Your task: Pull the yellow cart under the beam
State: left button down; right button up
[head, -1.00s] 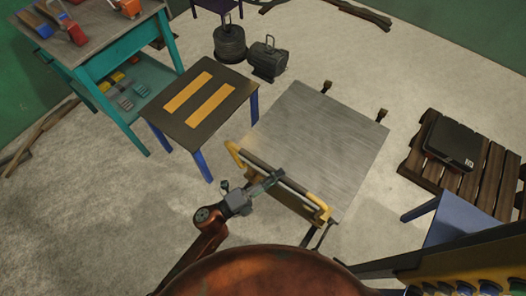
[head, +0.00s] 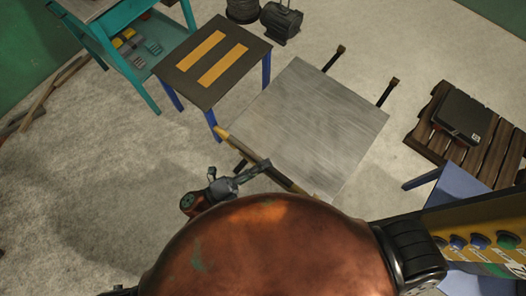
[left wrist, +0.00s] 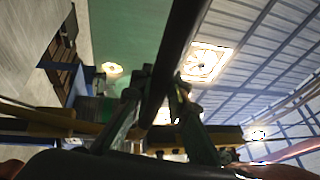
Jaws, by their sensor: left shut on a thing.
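The yellow cart has a flat grey top (head: 311,127), seen from above in the middle of the head view. Its yellow handle (head: 222,132) runs along the edge nearest me and is partly hidden by my gripper and my own body. My left gripper (head: 262,168) is shut on the handle bar. In the left wrist view a dark bar (left wrist: 180,45) passes between the fingers of the gripper (left wrist: 160,105). My right gripper is not in view. I cannot make out the beam.
A dark table with two yellow stripes (head: 192,73) stands close left of the cart. A pallet with a black case (head: 464,116) lies to the right. A blue surface (head: 452,190) and a yellow panel with knobs (head: 486,246) are at lower right.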

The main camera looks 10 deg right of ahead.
pick_arm(q)
jog(key=shift+r, duration=0.15)
jog(key=c, duration=1.8)
grip_release()
jog(key=shift+c, duration=0.2)
jog(key=shift+a, duration=0.15)
jog(key=v, duration=1.1)
jog(key=shift+a, duration=0.4)
jog(key=shift+f, duration=0.2)
